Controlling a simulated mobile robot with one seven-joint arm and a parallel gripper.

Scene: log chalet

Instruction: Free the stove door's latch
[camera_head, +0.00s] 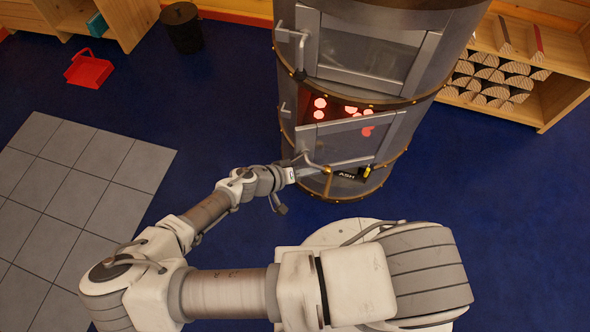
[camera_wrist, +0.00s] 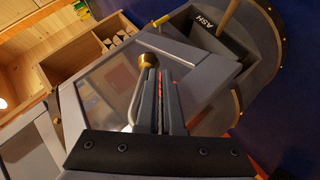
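The stove (camera_head: 340,70) is a grey metal cylinder with brass-coloured bands. Its lower stove door (camera_head: 340,140) has a grey frame and a dark pane; red glowing spots show above and through it. The door seems to stand out from the body, though I cannot tell how far. A bent metal latch handle (camera_head: 312,162) is at its left side. My gripper (camera_head: 303,172) is at this handle. In the wrist view my gripper (camera_wrist: 162,75) has its fingers close together beside a curved silver rod (camera_wrist: 138,97) and a brass knob (camera_wrist: 150,61). Whether they clamp the handle is unclear.
A drawer marked ASH (camera_head: 345,176) is low on the stove, just below the door. An upper door (camera_head: 365,55) is above. A log shelf (camera_head: 500,75) stands right, a black bin (camera_head: 182,28) and red dustpan (camera_head: 88,70) left. Blue floor is clear between.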

